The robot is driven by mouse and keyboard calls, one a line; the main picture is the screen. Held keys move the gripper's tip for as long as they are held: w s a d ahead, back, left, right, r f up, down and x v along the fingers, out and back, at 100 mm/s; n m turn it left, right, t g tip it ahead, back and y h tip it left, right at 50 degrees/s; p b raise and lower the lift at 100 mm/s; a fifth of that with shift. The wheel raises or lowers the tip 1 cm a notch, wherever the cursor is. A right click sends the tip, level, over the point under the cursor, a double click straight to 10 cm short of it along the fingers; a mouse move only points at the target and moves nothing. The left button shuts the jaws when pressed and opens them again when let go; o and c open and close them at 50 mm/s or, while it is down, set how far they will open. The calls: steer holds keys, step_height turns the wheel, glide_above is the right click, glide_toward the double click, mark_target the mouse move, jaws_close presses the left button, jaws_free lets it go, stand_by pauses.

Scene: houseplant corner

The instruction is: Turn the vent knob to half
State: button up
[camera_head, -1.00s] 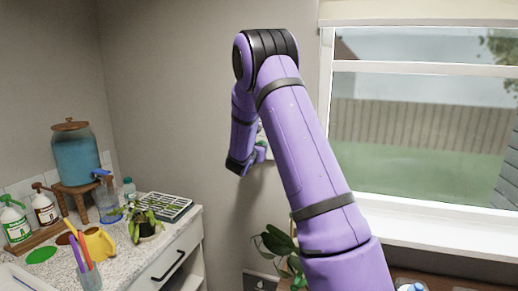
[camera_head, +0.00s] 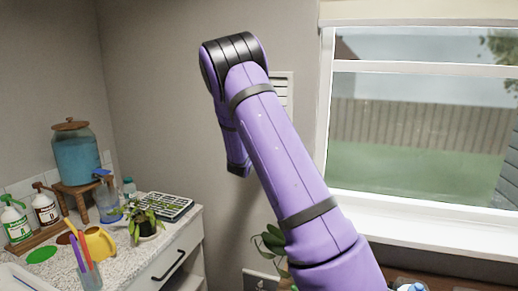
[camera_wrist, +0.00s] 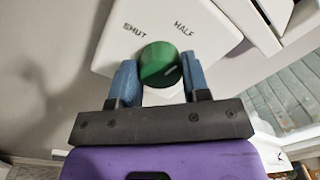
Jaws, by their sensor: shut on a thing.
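The green vent knob (camera_wrist: 156,57) sits on a white plate (camera_wrist: 108,50) on the wall, in the wrist view. The words SHUT and HALF are printed on the plate, SHUT at the upper left of the knob and HALF at its upper right. A short pale mark on the knob's face points to the right and slightly up in the picture. My gripper (camera_wrist: 159,66) is shut on the knob, with one blue finger on each side of it. In the head view my arm hides the knob and the gripper's fingers.
White vent slats (camera_head: 283,90) show beside my arm, left of the window (camera_head: 420,120). A counter (camera_head: 115,250) at the left holds a water dispenser (camera_head: 75,155), spray bottles, a yellow watering can (camera_head: 98,243) and a potted plant (camera_head: 146,222). A leafy plant (camera_head: 270,242) stands below my arm.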

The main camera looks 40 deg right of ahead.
steer(key=shift+n, duration=0.7)
steer(key=o, duration=0.9)
steer(key=v, duration=1.1)
steer(key=shift+f, duration=0.15)
